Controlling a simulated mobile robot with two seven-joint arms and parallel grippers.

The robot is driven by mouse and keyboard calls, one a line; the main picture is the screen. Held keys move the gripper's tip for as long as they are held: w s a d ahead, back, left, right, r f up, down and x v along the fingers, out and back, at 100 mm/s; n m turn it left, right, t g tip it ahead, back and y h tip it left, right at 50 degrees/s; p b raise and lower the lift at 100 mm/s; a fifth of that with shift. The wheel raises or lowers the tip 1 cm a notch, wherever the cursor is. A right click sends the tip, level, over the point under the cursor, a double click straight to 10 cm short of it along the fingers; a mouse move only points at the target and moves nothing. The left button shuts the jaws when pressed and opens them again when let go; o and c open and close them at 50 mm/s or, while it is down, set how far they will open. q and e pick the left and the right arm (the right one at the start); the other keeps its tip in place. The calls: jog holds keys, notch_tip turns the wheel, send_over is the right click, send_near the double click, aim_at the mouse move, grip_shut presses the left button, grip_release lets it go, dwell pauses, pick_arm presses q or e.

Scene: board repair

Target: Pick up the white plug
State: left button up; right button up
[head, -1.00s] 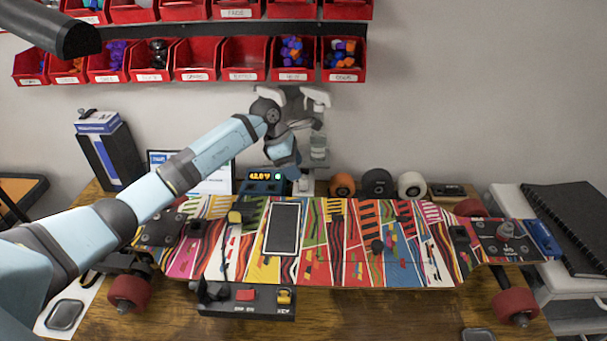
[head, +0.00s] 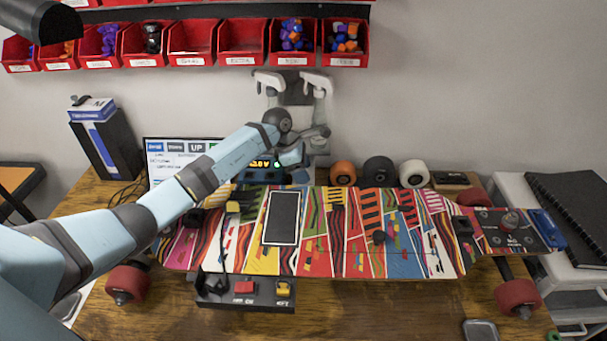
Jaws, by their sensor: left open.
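My left arm reaches in from the left over the skateboard deck. My left gripper (head: 297,153) is behind the deck, beside the charger box with an orange lit display (head: 262,167). Its jaws are open, but the fingertips are small and partly hidden by the wrist. I cannot clearly make out the white plug; it may be hidden behind my arm or wrist. I see nothing held. My right gripper is not in view.
The multicoloured skateboard deck (head: 343,262) fills the table's middle, with a black switch box (head: 245,291) at its front edge. White-handled tools (head: 318,84) hang behind the gripper. Loose wheels (head: 379,170) stand to its right. Red bins (head: 242,42) line the wall.

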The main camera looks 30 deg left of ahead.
pick_arm(q)
grip_shut()
jog(key=shift+r, duration=0.1)
